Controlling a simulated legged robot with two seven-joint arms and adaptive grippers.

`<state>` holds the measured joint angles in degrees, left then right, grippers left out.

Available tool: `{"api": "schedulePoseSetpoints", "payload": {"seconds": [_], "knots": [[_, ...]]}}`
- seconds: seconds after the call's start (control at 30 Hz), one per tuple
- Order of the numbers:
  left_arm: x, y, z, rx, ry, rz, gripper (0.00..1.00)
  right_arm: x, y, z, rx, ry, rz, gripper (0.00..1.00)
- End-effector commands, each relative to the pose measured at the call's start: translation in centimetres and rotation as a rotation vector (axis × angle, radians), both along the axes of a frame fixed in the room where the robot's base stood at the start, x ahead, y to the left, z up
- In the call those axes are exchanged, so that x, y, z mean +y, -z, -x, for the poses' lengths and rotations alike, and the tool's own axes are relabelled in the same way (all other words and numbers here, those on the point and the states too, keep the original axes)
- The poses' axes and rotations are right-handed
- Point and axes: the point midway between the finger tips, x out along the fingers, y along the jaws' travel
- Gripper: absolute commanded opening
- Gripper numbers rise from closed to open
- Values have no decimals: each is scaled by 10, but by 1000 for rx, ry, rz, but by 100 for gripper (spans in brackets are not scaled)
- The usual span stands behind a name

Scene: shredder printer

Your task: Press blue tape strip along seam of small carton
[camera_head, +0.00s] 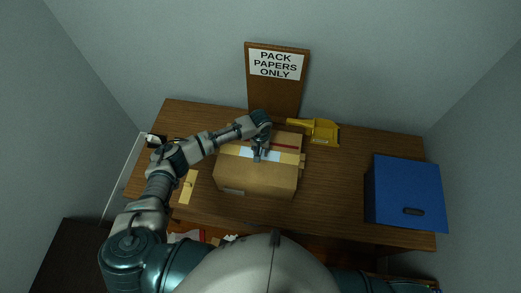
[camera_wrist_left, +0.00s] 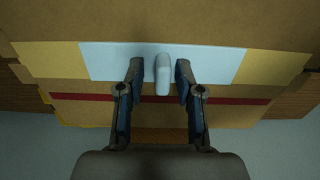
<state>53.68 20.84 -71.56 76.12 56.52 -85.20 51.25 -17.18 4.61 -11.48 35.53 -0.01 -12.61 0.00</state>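The small carton (camera_head: 255,180) sits on the table, a brown box with a yellowish band across its top. A pale blue tape strip (camera_head: 266,156) lies over the middle of that band, and it also shows in the left wrist view (camera_wrist_left: 220,62). A small pale upright tab (camera_wrist_left: 163,75) stands at the strip. My left gripper (camera_head: 259,155) is over the carton top. In the left wrist view its two fingers (camera_wrist_left: 159,70) are spread on either side of the tab, with gaps visible. The seam under the strip is hidden. My right gripper is out of view.
A yellow tape dispenser (camera_head: 323,131) stands behind the carton to the right. A blue box (camera_head: 405,192) stands at the right end. A sign board (camera_head: 274,95) is at the back wall. The tabletop (camera_head: 335,185) between carton and blue box is clear.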

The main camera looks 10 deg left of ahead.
Motion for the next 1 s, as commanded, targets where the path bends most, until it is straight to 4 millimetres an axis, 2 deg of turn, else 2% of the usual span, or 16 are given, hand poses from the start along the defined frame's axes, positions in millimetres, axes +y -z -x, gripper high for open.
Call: {"api": "schedulePoseSetpoints", "payload": {"seconds": [0.37,0.47,0.8,1.0], "knots": [[1,-4,0,0,0,-1,43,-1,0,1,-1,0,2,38],[1,-18,-1,-2,0,0,43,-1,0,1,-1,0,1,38],[0,-91,-1,-1,0,-1,43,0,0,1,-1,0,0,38],[0,-115,-1,1,-1,-2,43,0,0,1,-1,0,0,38]]}}
